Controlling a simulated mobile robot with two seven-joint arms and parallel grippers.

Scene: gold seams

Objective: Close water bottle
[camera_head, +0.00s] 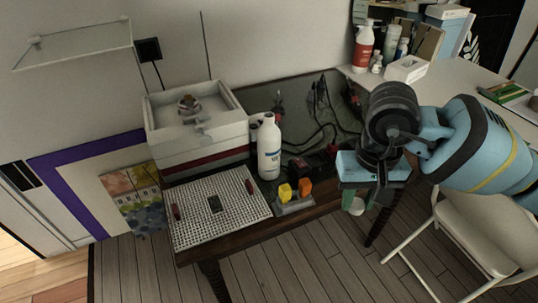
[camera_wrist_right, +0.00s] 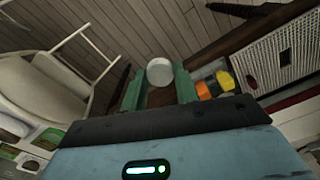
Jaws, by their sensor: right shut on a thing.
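A white bottle (camera_head: 269,155) with a blue label stands upright on the small dark table, beside the white box. I cannot tell whether its top is open. My right gripper (camera_head: 364,207) hangs to the right of the bottle, past the table's front edge. It is shut on a round white cap (camera_wrist_right: 159,71), held between its green fingers in the right wrist view. The cap (camera_head: 357,206) shows only small under the gripper in the head view. My left gripper is not in view.
A perforated white board (camera_head: 218,212) and yellow and orange blocks (camera_head: 285,192) lie in front of the bottle. A white box (camera_head: 194,129) stands left of it, dark cables (camera_head: 322,108) behind. A white folding chair (camera_head: 470,235) stands at lower right.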

